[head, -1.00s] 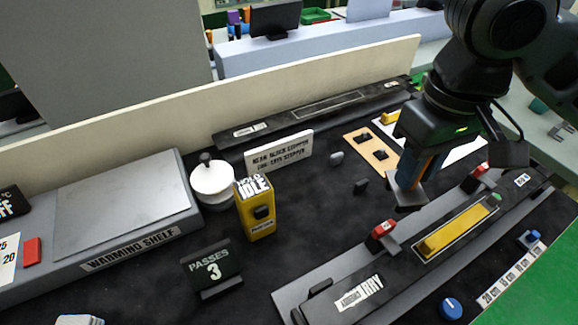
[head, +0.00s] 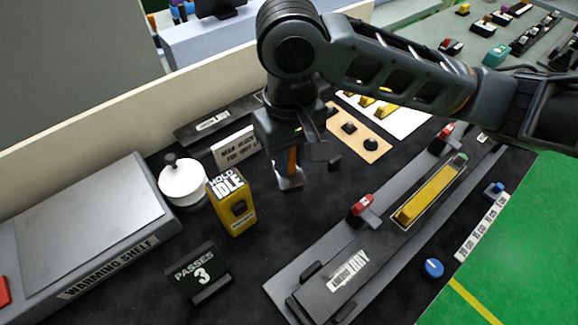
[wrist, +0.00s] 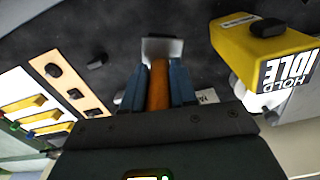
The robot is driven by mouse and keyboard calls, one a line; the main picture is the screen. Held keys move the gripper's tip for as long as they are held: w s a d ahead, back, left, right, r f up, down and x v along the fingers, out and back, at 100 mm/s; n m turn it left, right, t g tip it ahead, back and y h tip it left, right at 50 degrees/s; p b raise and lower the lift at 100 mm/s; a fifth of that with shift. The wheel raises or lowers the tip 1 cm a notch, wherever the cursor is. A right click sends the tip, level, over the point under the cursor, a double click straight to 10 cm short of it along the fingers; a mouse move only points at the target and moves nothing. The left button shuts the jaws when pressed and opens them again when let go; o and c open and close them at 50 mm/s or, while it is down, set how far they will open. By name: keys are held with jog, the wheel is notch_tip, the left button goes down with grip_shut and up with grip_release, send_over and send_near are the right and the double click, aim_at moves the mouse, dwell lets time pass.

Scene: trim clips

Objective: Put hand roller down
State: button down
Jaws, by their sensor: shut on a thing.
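My gripper (head: 290,172) is shut on the hand roller (head: 292,160). In the wrist view the roller's orange-brown handle (wrist: 159,86) is between the two blue-grey fingers, and its pale grey end (wrist: 162,47) shows past the fingertips. In the head view the gripper holds it above the dark bench mat, between the yellow HOLD/IDLE box (head: 232,205) and the grey tray fixture (head: 300,268). I cannot tell whether the roller's lower end touches the mat.
A white round pot (head: 184,183) stands left of the yellow box. A PASSES 3 sign (head: 196,272) stands in front. A tan board (head: 362,138) with black knobs lies behind right. A red clamp (head: 361,206) sits on the fixture. Bare dark mat (head: 262,236) lies between box and fixture.

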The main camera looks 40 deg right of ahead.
aim_at(290, 173)
notch_tip(290, 173, down, 4)
jog(key=shift+f, duration=0.1)
jog(key=shift+a, duration=0.1)
jog(key=shift+f, duration=0.65)
jog(key=c, duration=0.9)
grip_release()
jog(key=shift+s, duration=0.1)
jog(key=shift+r, duration=0.45)
notch_tip(290, 173, up, 13)
jog(key=shift+f, duration=0.2)
